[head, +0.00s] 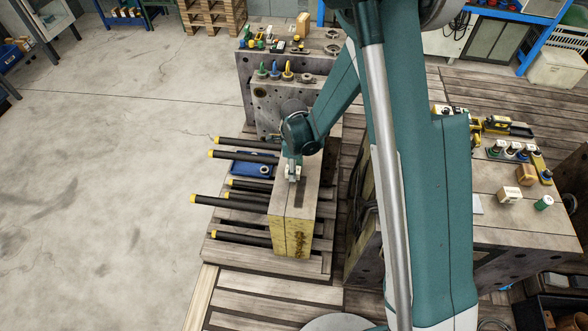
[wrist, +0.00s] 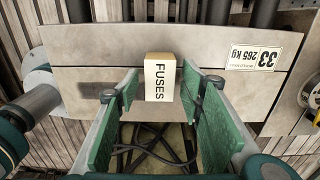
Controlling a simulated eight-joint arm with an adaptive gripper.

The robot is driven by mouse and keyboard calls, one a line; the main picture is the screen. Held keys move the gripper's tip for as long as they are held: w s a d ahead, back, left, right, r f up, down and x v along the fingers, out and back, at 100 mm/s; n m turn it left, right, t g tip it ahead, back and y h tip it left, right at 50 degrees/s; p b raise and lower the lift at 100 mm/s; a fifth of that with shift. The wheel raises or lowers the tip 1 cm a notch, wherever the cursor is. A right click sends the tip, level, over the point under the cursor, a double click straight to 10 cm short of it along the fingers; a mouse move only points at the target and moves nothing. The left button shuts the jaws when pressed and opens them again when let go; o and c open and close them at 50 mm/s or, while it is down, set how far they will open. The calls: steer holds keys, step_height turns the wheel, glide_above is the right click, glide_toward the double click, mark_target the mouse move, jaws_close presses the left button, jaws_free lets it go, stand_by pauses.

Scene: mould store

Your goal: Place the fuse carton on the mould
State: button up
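The fuse carton (wrist: 160,78) is a small box with a tan top and a white face marked FUSES. In the wrist view it appears to stand upright on the grey mould (wrist: 210,50), which bears a label reading 33, 265 kg. My gripper (wrist: 158,88) is open, with a green-padded finger on each side of the carton and a narrow gap visible on both sides. In the head view my gripper (head: 292,172) is low over the top of the mould (head: 298,222), a grey block with a yellowish, stained end. The carton cannot be made out there.
Dark bars with yellow ends (head: 232,201) and a blue tray (head: 254,167) lie left of the mould. Taller mould blocks (head: 270,105) stand behind it. Another block (head: 500,225) at right carries small boxes and bottles. Open floor (head: 110,190) lies at left.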

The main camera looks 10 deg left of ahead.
step_height(320, 180, up, 12)
steer(key=p, duration=0.2)
steer(key=shift+p, duration=0.4)
stand_by(0.9)
steer(key=s+d+r+n+t, duration=0.2)
steer(key=s+d+r+n, duration=0.15)
steer(key=d+r, duration=0.65)
steer(key=s+d+r+n+t, duration=0.1)
steer(key=s+d+r+n, duration=0.35)
steer(key=r, duration=0.75)
steer(key=s+d+r+n+t, duration=0.2)
steer(key=s+d+r+n, duration=0.2)
steer(key=s+d, duration=0.4)
steer(key=s+d+r+n+t, duration=0.2)
steer(key=s+d+r+n, duration=0.2)
steer(key=d, duration=0.6)
steer(key=shift+s+r+n, duration=0.2)
steer(key=shift+s+n, duration=0.8)
steer(key=shift+s, duration=0.85)
